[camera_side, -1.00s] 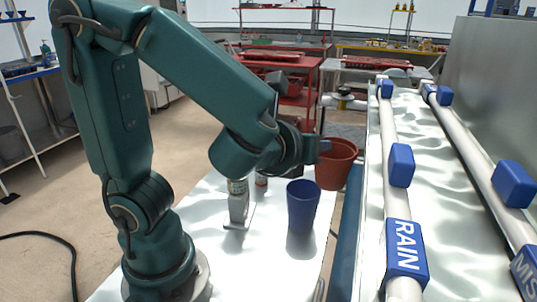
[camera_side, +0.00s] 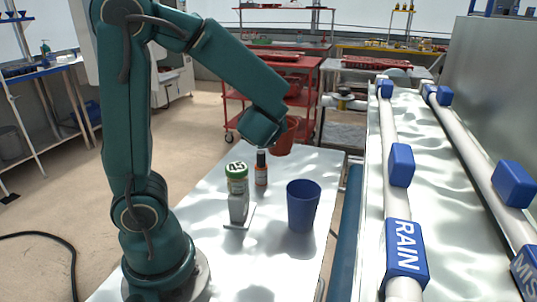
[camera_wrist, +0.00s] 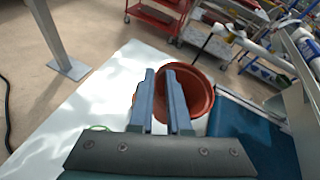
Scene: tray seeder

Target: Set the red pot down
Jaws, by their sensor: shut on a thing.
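The red pot (camera_side: 285,140) is at the far end of the white table in the side view, partly hidden behind my wrist. In the wrist view the red pot (camera_wrist: 203,88) is open side up, its rim at the fingers. My gripper (camera_wrist: 160,74) is shut on the pot's near left wall, one finger inside and one outside. I cannot tell whether the pot's base touches the table.
On the white table (camera_side: 272,255) stand a blue cup (camera_side: 303,207), a green-lidded jar (camera_side: 237,180) on a grey stand, and a small dark-capped bottle (camera_side: 261,170). A channel with white pipes and blue blocks (camera_side: 401,165) runs along the right.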

